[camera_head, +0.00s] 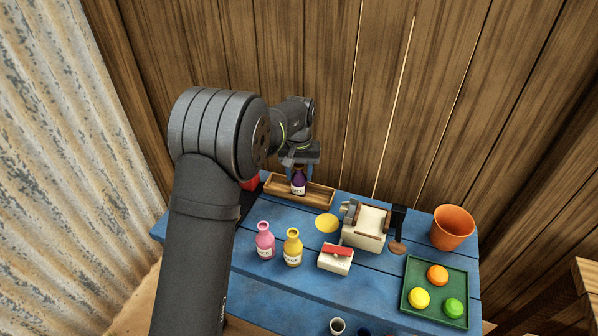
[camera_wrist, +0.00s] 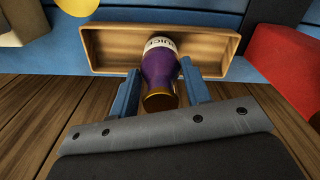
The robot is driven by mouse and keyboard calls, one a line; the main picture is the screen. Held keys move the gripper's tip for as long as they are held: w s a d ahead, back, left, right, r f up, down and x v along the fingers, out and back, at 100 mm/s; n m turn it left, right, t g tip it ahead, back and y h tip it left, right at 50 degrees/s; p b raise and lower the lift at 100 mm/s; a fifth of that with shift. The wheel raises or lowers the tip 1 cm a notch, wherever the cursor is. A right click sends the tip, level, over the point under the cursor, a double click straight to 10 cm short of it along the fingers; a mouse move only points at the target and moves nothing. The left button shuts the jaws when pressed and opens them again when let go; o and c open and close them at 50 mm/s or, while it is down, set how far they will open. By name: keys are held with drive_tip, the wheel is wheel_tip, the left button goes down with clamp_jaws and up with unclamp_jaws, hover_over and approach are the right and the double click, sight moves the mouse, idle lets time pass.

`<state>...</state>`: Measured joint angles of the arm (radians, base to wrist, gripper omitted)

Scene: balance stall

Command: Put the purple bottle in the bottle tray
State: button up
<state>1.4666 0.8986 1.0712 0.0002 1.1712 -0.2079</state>
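The purple bottle (camera_head: 298,182) stands in the wooden bottle tray (camera_head: 320,195) at the back of the table, near its left half. In the wrist view the bottle (camera_wrist: 158,72) shows a gold top towards me and a white label by the tray (camera_wrist: 110,48). My gripper (camera_head: 300,160) is directly over the bottle, pointing down. In the wrist view its blue fingers (camera_wrist: 160,88) stand on either side of the bottle's upper part, with narrow gaps visible. They look open. The bottle's base contact is hidden.
A pink bottle (camera_head: 265,241) and a yellow bottle (camera_head: 292,247) stand in front. A red object (camera_wrist: 285,62) is beside the tray. A balance (camera_head: 367,225), an orange pot (camera_head: 452,227) and a green tray (camera_head: 416,304) with coloured balls occupy the right.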

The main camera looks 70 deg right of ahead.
sight(299, 166)
drive_tip(key=o, duration=0.3)
drive_tip(key=shift+o, duration=0.2)
drive_tip(key=shift+r, duration=0.15)
wheel_tip(299, 166, up, 12)
drive_tip(key=shift+r, duration=0.1)
idle(0.3)
wheel_tip(299, 166, down, 13)
drive_tip(key=shift+r, duration=2.35)
